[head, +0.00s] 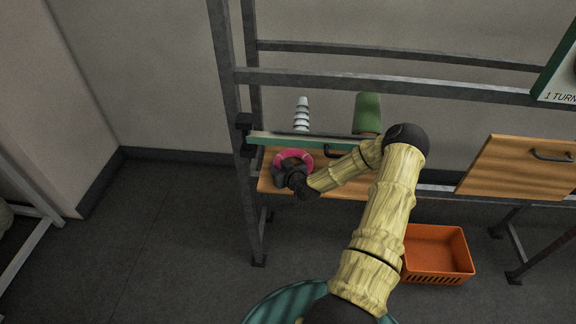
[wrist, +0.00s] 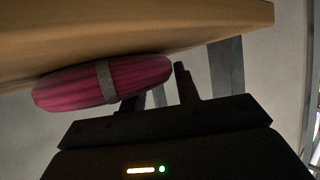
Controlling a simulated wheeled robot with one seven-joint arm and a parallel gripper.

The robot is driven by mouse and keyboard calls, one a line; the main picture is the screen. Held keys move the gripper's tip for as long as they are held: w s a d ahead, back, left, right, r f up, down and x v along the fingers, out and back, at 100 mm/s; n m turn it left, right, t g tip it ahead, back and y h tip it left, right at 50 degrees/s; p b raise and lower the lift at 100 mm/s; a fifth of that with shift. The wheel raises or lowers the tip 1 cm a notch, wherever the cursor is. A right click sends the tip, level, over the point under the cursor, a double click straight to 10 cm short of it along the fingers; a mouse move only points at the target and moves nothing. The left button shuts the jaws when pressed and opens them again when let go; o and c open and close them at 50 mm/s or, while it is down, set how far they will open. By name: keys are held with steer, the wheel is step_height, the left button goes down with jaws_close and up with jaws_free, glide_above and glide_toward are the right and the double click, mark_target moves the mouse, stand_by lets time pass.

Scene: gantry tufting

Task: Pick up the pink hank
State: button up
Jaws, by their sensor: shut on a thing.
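The pink hank (head: 307,156) is a ring at the left end of the wooden shelf in the head view. In the wrist view the hank (wrist: 75,88) shows edge-on, with a grey band around it. My gripper (head: 290,172) is at the near side of the ring, and its dark fingers (wrist: 158,88) are shut on the hank's near edge. The gripper hides part of the ring in the head view. I cannot tell whether the hank touches the shelf or is just clear of it.
The wooden shelf (head: 268,184) is bounded by a grey metal post (head: 229,110) on the left. A striped grey-white cone (head: 302,115) and a green spool (head: 368,112) stand behind a green rail (head: 300,140). An orange crate (head: 438,278) sits on the floor at right.

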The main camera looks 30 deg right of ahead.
steer(key=shift+r, duration=0.8)
step_height(320, 180, up, 2)
steer(key=shift+s+b, duration=0.1)
steer(key=shift+b, duration=0.35)
steer(key=s+b, duration=0.2)
steer(key=s, duration=1.6)
steer(key=shift+w+a+f, duration=0.1)
steer(key=shift+w, duration=0.05)
